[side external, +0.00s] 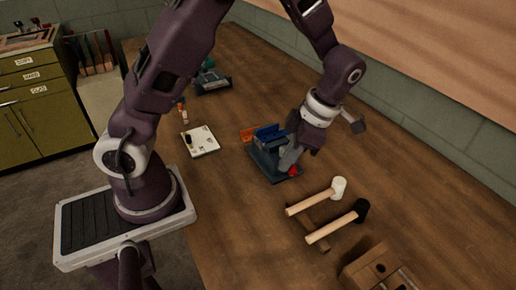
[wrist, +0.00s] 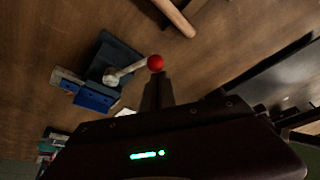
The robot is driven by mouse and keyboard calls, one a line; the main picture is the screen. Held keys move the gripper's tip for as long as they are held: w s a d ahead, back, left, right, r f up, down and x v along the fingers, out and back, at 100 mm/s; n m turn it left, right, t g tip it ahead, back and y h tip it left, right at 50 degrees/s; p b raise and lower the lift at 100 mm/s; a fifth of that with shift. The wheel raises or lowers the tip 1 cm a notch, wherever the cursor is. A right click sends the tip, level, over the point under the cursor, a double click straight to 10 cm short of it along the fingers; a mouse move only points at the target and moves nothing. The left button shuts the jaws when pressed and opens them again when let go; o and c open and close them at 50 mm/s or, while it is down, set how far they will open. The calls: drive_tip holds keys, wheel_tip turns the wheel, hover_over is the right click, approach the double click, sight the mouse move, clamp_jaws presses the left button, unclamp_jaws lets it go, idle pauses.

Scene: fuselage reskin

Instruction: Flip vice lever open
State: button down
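The vice (side external: 264,159) sits on the workbench, with a dark blue-grey body and bright blue jaws (side external: 269,132). Its lever ends in a red knob (side external: 293,171). In the wrist view the vice (wrist: 118,52) is left of centre, its pale metal lever (wrist: 124,72) reaching right to the red knob (wrist: 155,62). My gripper (side external: 284,166) points down at the vice beside the knob. In the wrist view my gripper's fingers (wrist: 157,76) look close together, their tips just below the knob. I cannot tell whether they touch it.
Two mallets, one white-headed (side external: 338,188) and one black-headed (side external: 359,211), lie in front of the vice. A wooden block (side external: 378,268) stands at the front right. A white board (side external: 201,141) lies to the left. Another hammer head (side external: 354,122) shows behind my gripper.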

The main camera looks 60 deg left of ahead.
drive_tip(key=shift+w+d, duration=0.3)
drive_tip(key=shift+w, duration=0.45)
drive_tip(key=shift+w+d, duration=0.25)
drive_tip(key=shift+w, duration=0.6)
wheel_tip(320, 180, up, 11)
drive_tip(key=shift+s+f, duration=0.2)
drive_tip(key=shift+s, duration=0.05)
drive_tip(key=shift+a, duration=0.1)
